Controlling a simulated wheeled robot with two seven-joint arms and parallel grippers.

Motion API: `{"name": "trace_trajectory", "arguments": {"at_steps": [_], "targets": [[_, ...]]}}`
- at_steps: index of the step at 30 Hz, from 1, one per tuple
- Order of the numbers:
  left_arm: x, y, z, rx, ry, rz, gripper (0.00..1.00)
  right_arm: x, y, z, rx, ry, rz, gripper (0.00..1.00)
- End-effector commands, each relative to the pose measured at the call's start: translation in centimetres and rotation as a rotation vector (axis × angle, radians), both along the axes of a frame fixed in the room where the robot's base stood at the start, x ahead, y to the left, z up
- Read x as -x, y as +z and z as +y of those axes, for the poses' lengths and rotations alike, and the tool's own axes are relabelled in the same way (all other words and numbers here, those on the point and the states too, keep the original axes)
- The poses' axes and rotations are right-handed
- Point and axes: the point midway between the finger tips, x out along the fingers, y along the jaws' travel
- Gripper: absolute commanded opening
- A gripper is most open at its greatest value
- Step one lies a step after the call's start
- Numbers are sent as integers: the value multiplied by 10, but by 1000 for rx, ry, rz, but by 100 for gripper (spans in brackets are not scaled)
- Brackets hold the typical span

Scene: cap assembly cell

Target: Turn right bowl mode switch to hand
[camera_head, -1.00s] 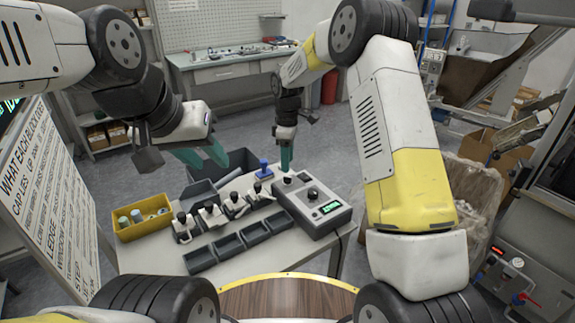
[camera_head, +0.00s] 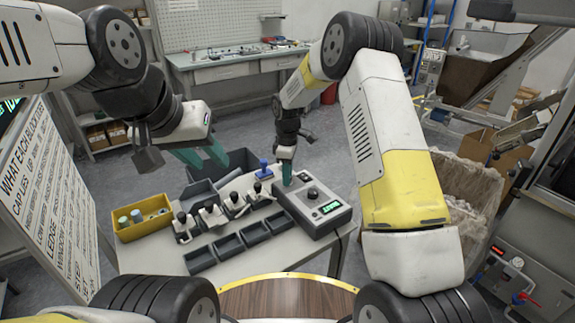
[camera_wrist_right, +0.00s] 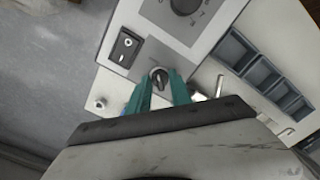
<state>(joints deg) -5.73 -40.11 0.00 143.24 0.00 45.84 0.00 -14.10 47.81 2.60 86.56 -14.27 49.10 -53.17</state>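The grey control box (camera_head: 318,208) with a green-lit display stands on the right side of the white table. A small dark rotary switch (camera_wrist_right: 158,77) on a grey plate shows in the right wrist view. My right gripper (camera_head: 287,181) points down at the box's far left corner. In the right wrist view its teal fingers (camera_wrist_right: 161,82) are apart, one on each side of the switch; I see no clear contact. The switch's lettering is too small to read. My left gripper (camera_head: 203,154) is open and empty, raised over the table's far left.
A larger dial (camera_wrist_right: 186,3) and a rocker switch (camera_wrist_right: 125,46) sit near the rotary switch. A blue-handled stand (camera_head: 263,170) is close left of my right gripper. Dark trays (camera_head: 228,244), black-topped fixtures (camera_head: 210,214) and a yellow bin (camera_head: 142,228) fill the table.

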Motion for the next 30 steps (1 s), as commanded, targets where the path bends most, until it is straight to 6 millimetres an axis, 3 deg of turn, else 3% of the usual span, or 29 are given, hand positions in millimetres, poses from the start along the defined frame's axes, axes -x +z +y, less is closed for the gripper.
{"name": "trace_trajectory", "arguments": {"at_steps": [14,30], "targets": [[0,0,0,0,0,0,36,0,0,0,-1,-83,-1,0],[0,0,0,0,0,0,36,-1,1,1,0,-545,-2,0]]}}
